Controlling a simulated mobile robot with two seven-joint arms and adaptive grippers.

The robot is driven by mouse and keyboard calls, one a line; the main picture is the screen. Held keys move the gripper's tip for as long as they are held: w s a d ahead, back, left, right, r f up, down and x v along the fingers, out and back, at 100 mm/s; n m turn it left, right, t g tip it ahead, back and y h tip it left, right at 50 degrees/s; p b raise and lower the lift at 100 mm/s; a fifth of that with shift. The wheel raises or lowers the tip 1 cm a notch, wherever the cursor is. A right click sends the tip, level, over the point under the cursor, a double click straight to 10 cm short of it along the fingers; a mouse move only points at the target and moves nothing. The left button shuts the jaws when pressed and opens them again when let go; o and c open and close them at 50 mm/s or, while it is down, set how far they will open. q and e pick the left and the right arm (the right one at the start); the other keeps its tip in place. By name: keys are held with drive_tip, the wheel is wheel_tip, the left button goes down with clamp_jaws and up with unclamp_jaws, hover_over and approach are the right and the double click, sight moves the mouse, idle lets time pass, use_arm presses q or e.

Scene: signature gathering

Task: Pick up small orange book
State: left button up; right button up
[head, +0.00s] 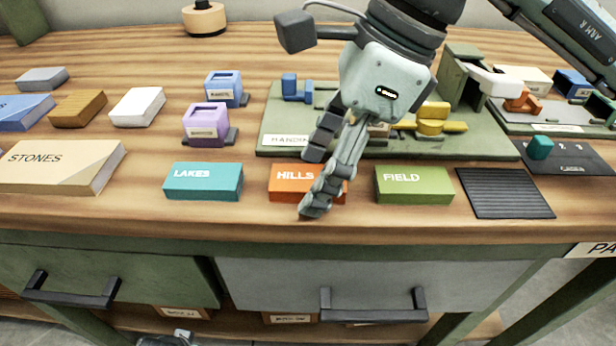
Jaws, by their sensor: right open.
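The small orange book (288,181), marked HILLS, lies flat on the wooden table near its front edge, between a teal book and a green book. My right gripper (315,180) is over it, coming down from above, with its fingers apart. One finger crosses in front of the book and hides part of its right half. The other finger is by the book's back edge. I cannot tell whether either finger touches the book. My left gripper is not clearly in view.
The teal LAKES book (204,188) and green FIELD book (414,190) lie close on either side. A green board (272,112) with blue and yellow parts is behind. A black ribbed mat (505,197) lies right. The thick STONES book (62,180) lies left.

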drive_tip(key=c, duration=1.3)
drive_tip(key=shift+o, duration=0.2)
drive_tip(key=shift+r, duration=0.15)
